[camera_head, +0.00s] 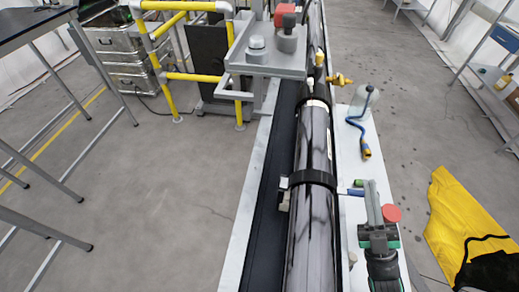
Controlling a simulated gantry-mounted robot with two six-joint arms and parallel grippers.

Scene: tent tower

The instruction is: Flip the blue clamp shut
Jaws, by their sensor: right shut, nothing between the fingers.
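The blue clamp handle (354,191) sticks out to the right from the black band (313,179) around the long dark cylinder (314,136). It looks roughly level and points away from the cylinder. My right gripper (371,190) is just right of the handle's outer end, its fingers shut and empty. The fingertips look very close to the handle, and I cannot tell whether they touch it. My left gripper is out of view.
A blue hose with a brass end (365,150) lies on the white bench strip (352,131) beyond my right gripper. A grey bracket (268,64) stands over the trough at the back. Yellow cloth (454,214) lies on the right.

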